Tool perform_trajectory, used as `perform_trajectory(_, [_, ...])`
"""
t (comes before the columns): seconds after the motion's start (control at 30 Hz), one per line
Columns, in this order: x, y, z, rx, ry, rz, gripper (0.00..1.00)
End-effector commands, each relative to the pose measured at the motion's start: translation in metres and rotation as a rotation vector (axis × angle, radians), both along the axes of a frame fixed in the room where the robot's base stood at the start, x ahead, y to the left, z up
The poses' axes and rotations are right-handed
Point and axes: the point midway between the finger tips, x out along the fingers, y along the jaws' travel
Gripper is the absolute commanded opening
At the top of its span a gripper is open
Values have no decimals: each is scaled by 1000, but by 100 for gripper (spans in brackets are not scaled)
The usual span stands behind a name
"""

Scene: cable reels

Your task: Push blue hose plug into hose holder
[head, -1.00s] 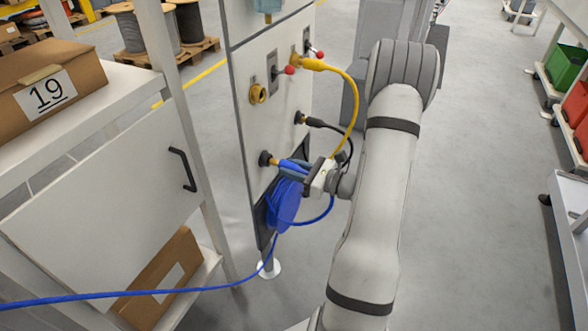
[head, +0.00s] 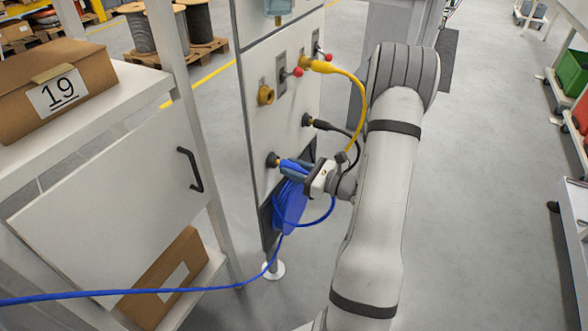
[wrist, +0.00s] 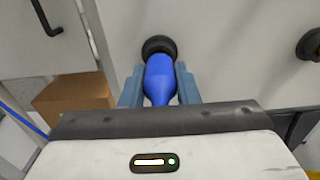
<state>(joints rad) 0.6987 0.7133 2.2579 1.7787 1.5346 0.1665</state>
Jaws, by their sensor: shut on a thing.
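The blue hose plug (wrist: 160,80) is between the two blue-grey fingers of my gripper (wrist: 160,92), which is shut on it. In the wrist view its far end meets the dark round hose holder (wrist: 158,46) on the panel; how deep it sits is hidden. In the head view my gripper (head: 290,168) holds the plug at the lower left holder (head: 273,160), whose brass-coloured part shows beside the plug. The blue hose (head: 332,208) loops down from the plug to a blue coil (head: 290,205) on the panel.
A yellow hose (head: 358,90) and a black hose (head: 335,128) are plugged in above, close to my arm. A brass socket (head: 266,95) is empty. A white cabinet (head: 110,210) with a box (head: 50,90) stands left. Open floor lies right.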

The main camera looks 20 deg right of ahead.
Motion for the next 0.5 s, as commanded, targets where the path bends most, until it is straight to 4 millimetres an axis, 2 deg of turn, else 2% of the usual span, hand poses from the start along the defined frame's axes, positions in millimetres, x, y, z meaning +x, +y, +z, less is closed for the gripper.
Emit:
perform_trajectory(0.07, [0,0,0,-1,-1,0,0])
perform_trajectory(0.1, [0,0,0,-1,-1,0,30])
perform_trajectory(0.4, [0,0,0,-1,-1,0,54])
perform_trajectory(0.5, [0,0,0,-1,-1,0,54])
